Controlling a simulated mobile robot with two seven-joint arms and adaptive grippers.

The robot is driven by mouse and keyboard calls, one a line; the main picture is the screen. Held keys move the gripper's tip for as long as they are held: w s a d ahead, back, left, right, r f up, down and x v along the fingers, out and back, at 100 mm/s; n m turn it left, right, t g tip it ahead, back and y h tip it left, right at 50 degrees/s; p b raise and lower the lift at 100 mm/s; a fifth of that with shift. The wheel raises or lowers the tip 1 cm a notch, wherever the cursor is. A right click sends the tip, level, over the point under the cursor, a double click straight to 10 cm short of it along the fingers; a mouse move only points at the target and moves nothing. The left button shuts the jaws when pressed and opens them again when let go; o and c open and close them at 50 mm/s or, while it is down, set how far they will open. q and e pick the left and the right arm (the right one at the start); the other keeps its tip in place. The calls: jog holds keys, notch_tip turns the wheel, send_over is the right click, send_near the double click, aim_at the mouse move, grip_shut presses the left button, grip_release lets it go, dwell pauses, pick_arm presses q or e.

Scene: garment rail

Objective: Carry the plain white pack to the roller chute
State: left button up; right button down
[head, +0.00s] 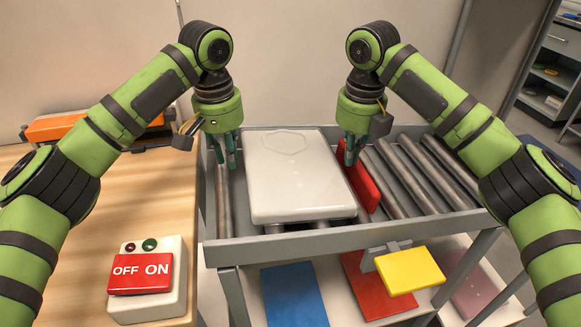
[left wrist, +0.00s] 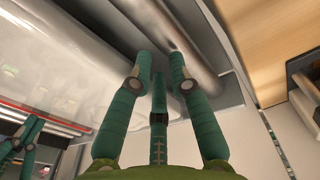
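The plain white pack (head: 295,180) lies flat over the roller chute (head: 455,228), between my two grippers. I cannot tell whether it touches the rollers. My left gripper (head: 227,160) points down just beyond its left side, apart from it, with fingers spread and nothing between them. In the left wrist view its fingers (left wrist: 160,75) hang over a roller, and the white pack (left wrist: 70,65) is to the left.
The red panel (head: 361,178) stands along the pack's right side. Bare rollers (head: 425,175) extend to the right. Blue (head: 293,295), red (head: 378,290) and yellow (head: 410,271) flat pieces are below. A wooden table with an OFF/ON switch box (head: 148,282) is left.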

pick_arm(q)
jog(key=shift+a, duration=0.25)
pick_arm(e)
jog(key=shift+d, duration=0.25)
jog(key=c, duration=1.5)
grip_release()
pick_arm(q)
jog(key=o, duration=0.8)
jog(key=r, duration=0.8)
jog(key=s+r, duration=0.1)
jog(key=r, duration=0.3)
